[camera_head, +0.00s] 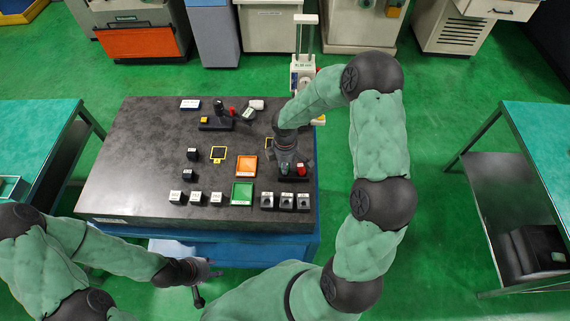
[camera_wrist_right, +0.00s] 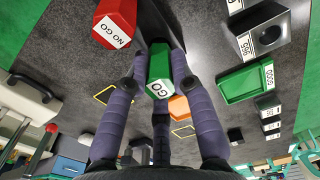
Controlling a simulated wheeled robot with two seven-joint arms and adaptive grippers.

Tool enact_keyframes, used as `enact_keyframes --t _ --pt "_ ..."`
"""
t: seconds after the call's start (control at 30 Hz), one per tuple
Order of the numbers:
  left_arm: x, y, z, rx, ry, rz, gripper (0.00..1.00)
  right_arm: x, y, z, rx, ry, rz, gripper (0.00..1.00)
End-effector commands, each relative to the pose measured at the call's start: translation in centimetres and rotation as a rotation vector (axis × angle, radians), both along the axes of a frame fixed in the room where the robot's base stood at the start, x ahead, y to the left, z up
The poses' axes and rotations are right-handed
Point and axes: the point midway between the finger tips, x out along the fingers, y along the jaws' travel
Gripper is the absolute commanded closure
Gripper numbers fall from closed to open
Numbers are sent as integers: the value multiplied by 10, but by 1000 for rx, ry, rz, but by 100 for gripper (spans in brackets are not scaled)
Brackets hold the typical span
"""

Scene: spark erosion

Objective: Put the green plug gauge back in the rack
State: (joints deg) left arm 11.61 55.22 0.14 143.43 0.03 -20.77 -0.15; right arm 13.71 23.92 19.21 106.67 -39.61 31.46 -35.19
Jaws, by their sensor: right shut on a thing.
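The green plug gauge (camera_wrist_right: 160,68), its end marked GO, is between the fingers of my right gripper (camera_wrist_right: 160,85) in the right wrist view. In the head view my right gripper (camera_head: 287,168) is low over the table's right part and hides the green gauge. The dark rack (camera_head: 291,177) is under the gripper, mostly hidden. I cannot tell whether the green gauge touches it. My left gripper (camera_head: 206,282) is open and empty, off the table's front edge.
An orange tray (camera_head: 246,166) and a green tray (camera_head: 243,193) lie left of the right gripper. Several labelled blocks (camera_head: 285,201) line the front edge. A dark stand (camera_head: 216,125) with small items is at the back. The table's left part is clear.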

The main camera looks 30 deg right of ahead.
Motion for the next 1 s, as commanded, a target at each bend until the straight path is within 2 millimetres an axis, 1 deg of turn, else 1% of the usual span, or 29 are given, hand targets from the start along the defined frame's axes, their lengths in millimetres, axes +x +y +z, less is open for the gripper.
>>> enact_keyframes --t 0.4,0.67,0.7,0.8,1.0 --pt "0 0 -5 0 0 0 60 0 0 -5 -1 -1 0 100" --pt "0 0 -5 0 0 0 60 0 0 -5 -1 -1 0 100" --pt "0 0 -5 0 0 0 60 0 0 -5 -1 -1 0 73" --pt "0 0 -5 0 0 0 60 0 0 -5 -1 -1 0 48" --pt "0 0 -5 0 0 0 60 0 0 -6 0 0 0 48"
